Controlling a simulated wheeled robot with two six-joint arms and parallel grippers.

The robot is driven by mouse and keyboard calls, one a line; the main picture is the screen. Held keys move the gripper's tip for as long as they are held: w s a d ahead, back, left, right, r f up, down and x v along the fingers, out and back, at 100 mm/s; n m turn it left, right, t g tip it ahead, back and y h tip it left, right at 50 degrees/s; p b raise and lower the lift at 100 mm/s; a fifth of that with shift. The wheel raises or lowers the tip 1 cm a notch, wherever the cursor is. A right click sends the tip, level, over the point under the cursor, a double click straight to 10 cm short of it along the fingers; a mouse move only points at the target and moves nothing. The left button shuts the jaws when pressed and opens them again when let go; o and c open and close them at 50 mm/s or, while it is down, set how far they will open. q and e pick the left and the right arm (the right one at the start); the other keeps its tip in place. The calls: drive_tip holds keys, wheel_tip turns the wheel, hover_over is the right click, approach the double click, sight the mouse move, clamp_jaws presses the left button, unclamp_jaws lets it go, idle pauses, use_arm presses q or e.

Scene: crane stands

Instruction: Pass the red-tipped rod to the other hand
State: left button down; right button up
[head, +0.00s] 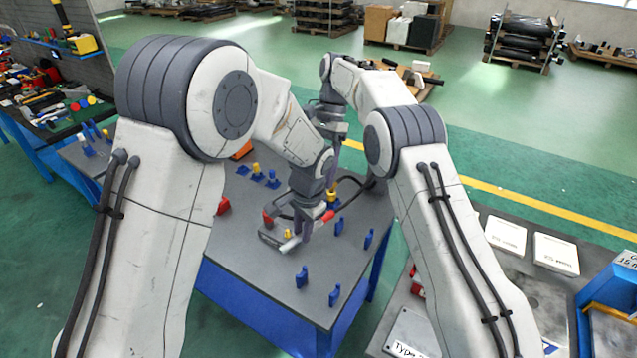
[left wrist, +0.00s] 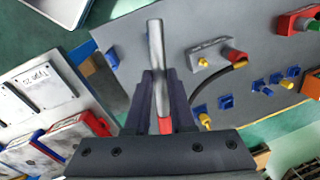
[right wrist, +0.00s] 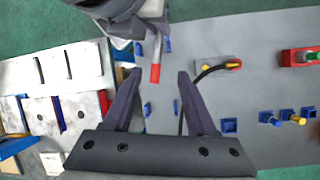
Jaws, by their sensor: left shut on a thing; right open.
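The red-tipped rod is a thin grey bar (head: 291,244) with a red end (head: 327,216). My left gripper (head: 308,228) is shut around its middle and holds it over the grey table. In the left wrist view the grey end (left wrist: 156,45) sticks out past the fingers and the red end (left wrist: 165,125) lies back towards the palm. In the right wrist view the red end (right wrist: 155,73) shows between the open fingertips of my right gripper (right wrist: 160,75); touch and depth cannot be told.
The grey table top (head: 240,255) carries several blue holders (head: 302,277). A grey block with red and yellow parts (right wrist: 222,65) and a black cable stands near the rod. Another bench with white boxes (head: 505,235) is at the right.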

drive_tip(key=x, duration=1.2)
drive_tip(key=shift+r, duration=0.1)
clamp_jaws()
use_arm(q)
drive_tip(key=shift+d, duration=0.1)
use_arm(e)
drive_tip(key=shift+w+a, duration=0.1)
use_arm(q)
drive_tip(key=shift+d, duration=0.1)
use_arm(e)
drive_tip(key=shift+a, duration=0.1)
idle(0.6)
use_arm(q)
drive_tip(key=c, duration=0.7)
unclamp_jaws()
